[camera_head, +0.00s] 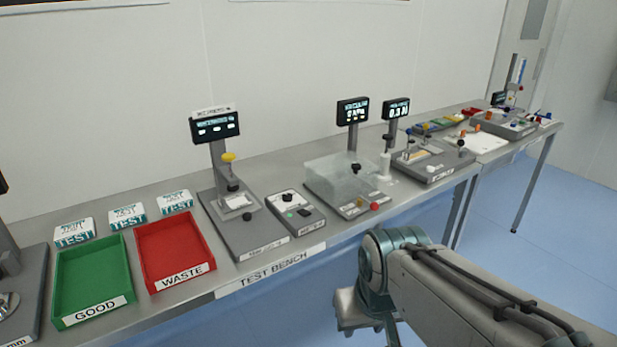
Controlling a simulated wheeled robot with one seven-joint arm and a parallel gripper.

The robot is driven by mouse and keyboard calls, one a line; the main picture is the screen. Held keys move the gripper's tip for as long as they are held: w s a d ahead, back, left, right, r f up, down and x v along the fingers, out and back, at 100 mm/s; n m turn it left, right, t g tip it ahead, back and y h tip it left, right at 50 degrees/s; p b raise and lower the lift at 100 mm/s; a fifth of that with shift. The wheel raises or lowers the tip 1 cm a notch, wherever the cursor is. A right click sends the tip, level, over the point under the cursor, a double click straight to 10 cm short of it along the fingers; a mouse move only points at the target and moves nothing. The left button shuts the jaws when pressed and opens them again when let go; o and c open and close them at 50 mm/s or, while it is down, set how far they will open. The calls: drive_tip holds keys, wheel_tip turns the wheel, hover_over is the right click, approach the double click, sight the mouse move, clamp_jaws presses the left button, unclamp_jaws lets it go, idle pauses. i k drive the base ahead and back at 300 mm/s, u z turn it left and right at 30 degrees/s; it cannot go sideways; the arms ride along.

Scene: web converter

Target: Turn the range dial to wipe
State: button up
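No dial can be read as the range dial, and no "wipe" mark is legible. Another dark knob (356,168) shows at the clear-covered station to the right. My gripper (347,318) hangs in front of the bench edge, low and right of these knobs, touching none. Its fingers are too unclear to tell open from shut.
A green GOOD tray (93,277) and a red WASTE tray (172,250) lie at left, with white TEST packs (126,216) behind. A clear cover (335,174) and a station with pegs (431,162) stand right. The bench's front edge lies between my arm and the devices.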

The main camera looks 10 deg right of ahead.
sight(287, 198)
drive_tip(key=u, duration=0.1)
drive_tip(key=i, duration=0.85)
drive_tip(key=u, duration=0.65)
